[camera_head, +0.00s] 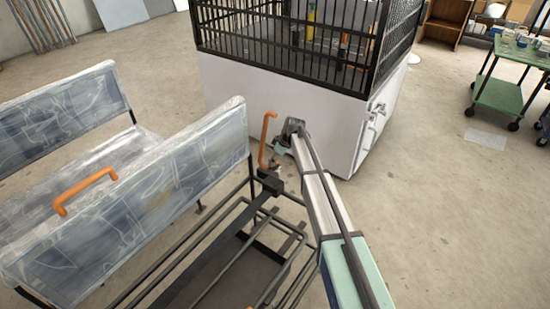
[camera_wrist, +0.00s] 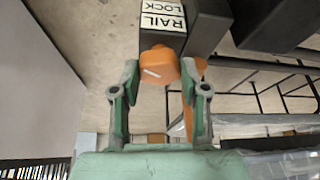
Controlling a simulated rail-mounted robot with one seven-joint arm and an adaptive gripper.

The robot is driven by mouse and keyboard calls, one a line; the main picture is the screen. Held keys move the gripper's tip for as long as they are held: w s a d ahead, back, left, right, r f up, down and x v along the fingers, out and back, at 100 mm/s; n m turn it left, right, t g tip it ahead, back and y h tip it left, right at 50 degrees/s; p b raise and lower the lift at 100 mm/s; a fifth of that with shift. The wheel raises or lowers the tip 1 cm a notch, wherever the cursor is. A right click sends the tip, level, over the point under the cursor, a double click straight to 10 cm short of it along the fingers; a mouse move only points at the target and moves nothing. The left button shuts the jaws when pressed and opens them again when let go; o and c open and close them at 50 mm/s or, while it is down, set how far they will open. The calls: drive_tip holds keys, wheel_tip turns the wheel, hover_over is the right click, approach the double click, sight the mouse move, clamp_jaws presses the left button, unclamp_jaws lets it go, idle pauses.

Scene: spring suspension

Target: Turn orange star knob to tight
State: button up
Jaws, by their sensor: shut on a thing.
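The orange star knob (camera_wrist: 160,63) sits below the RAIL LOCK label (camera_wrist: 162,15) on a dark bar in the wrist view. A short white line on its face lies nearly across the picture, slightly tilted. My gripper (camera_wrist: 160,78) has one green-grey finger on each side of the knob and is shut on it. In the head view my gripper (camera_head: 277,164) is at the near corner of the bench frame, and I cannot make out the knob there. The tight mark is not visible.
An upright orange handle (camera_head: 265,140) stands close to my gripper at the end of the plastic-wrapped seat back (camera_head: 150,190). Dark frame bars (camera_head: 225,260) run below. A white-based cage (camera_head: 280,110) stands behind. Open floor (camera_head: 440,190) lies to the right.

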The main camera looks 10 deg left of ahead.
drive_tip(key=shift+s+m+t+h+p, duration=0.2)
drive_tip(key=shift+m+t+h+p, duration=0.25)
drive_tip(key=shift+m, duration=1.25)
drive_tip(key=shift+f, duration=0.1)
drive_tip(key=o, duration=1.2)
drive_tip(key=shift+c, duration=0.2)
drive_tip(key=shift+w, duration=0.1)
